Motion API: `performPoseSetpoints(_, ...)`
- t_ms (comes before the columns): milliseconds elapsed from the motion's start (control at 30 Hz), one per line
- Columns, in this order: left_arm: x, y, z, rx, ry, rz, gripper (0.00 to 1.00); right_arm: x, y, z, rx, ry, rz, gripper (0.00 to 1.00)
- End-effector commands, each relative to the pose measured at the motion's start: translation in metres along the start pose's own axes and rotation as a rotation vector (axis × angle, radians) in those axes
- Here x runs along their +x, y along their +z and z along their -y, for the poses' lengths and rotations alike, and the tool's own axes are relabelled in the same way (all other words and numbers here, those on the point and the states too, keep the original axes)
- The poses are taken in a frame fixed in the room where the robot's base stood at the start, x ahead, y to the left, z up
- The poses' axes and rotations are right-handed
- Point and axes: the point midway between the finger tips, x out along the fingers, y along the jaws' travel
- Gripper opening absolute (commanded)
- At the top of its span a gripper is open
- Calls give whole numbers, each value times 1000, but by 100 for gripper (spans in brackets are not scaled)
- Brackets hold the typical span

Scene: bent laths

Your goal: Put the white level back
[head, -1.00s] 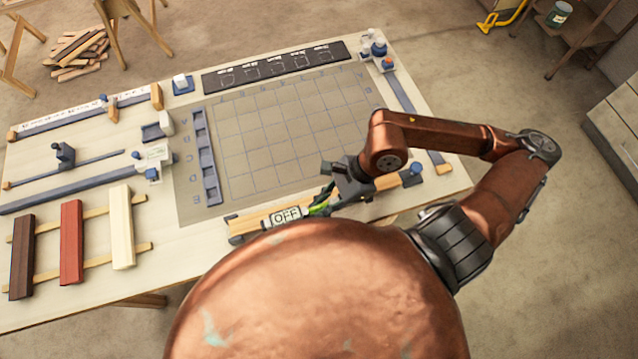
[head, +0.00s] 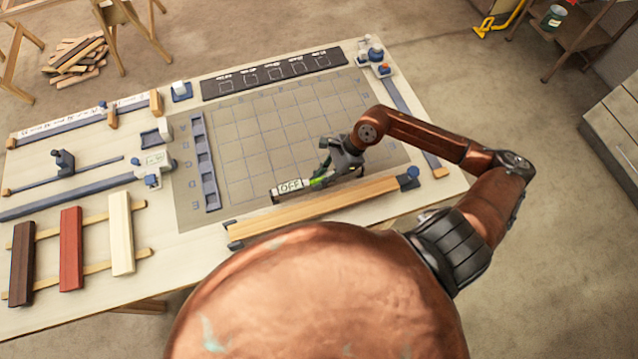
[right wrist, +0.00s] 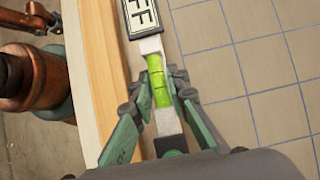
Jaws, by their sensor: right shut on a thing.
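The white level (head: 288,188) has a display reading OFF and a bright green vial. It also shows in the right wrist view (right wrist: 151,46), with the OFF display at the top. My right gripper (head: 324,176) is shut on the level around the green vial, one finger on each side. The level is over the near edge of the gridded mat (head: 240,165), just behind the pale wooden lath (head: 320,210). I cannot tell whether it touches the mat. My left gripper is not in view.
The lath lies in a blue holder along the table's near edge. A blue slotted rack (head: 204,165) stands left of the grid. Brown, red and cream bars (head: 70,250) lie at the left front. A dark panel (head: 275,72) lies at the back. Most of the grid is clear.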

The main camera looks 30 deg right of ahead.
Motion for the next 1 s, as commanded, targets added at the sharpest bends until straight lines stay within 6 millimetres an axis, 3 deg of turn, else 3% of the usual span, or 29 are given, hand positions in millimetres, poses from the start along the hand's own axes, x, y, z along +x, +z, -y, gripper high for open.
performPoseSetpoints(200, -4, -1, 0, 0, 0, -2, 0, 24, -15, 1, 2, 1, 2, 0)
performPoseSetpoints(533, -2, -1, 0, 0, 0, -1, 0, 28, -18, 1, 0, 0, 0, 0)
performPoseSetpoints(567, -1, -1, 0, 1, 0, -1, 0, 29, -19, 1, 0, 1, -1, 15)
performPoseSetpoints(600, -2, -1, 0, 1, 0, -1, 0, 28, -19, 1, 0, 1, -1, 18)
performPoseSetpoints(800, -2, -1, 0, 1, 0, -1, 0, 28, -18, 1, 0, 1, -1, 32)
performPoseSetpoints(1000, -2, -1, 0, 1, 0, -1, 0, 28, -18, 1, 0, 1, -1, 32)
